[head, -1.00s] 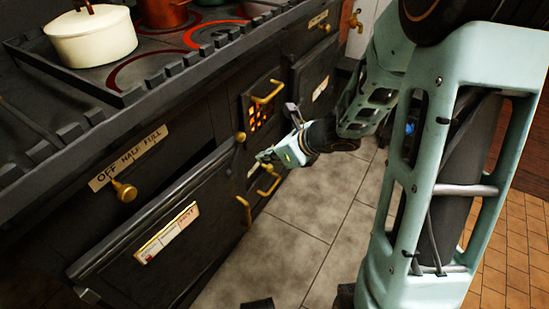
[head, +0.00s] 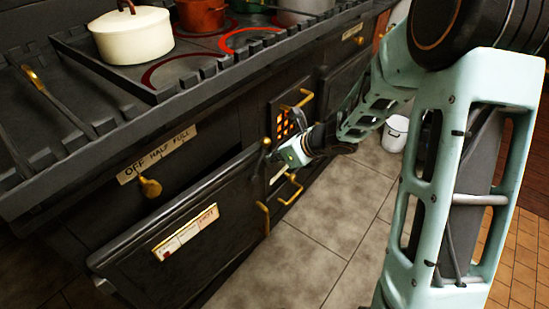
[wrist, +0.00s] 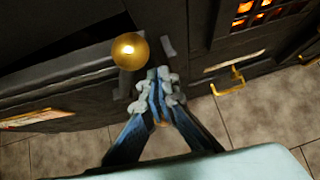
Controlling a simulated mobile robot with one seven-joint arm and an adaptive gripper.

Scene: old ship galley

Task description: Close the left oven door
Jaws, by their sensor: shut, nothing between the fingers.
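The left oven door (head: 130,258) is a dark panel with a cream and red label (head: 187,232) and a brass handle (head: 264,218) at its right end. It stands ajar, its top edge out from the stove front with a dark gap behind. My gripper (head: 277,159) is at the door's upper right corner. In the wrist view my gripper (wrist: 158,78) is shut and empty, its fingertips just right of a round brass knob (wrist: 129,50). The door (wrist: 70,95) shows at the left there. I cannot tell whether the fingertips touch it.
The firebox door (head: 284,122) with its glowing grille and brass handles is just right of my gripper. A brass control knob (head: 150,187) sits above the oven door. Pots, including a cream one (head: 133,35), stand on the stovetop. A white bucket (head: 395,133) is on the open tiled floor.

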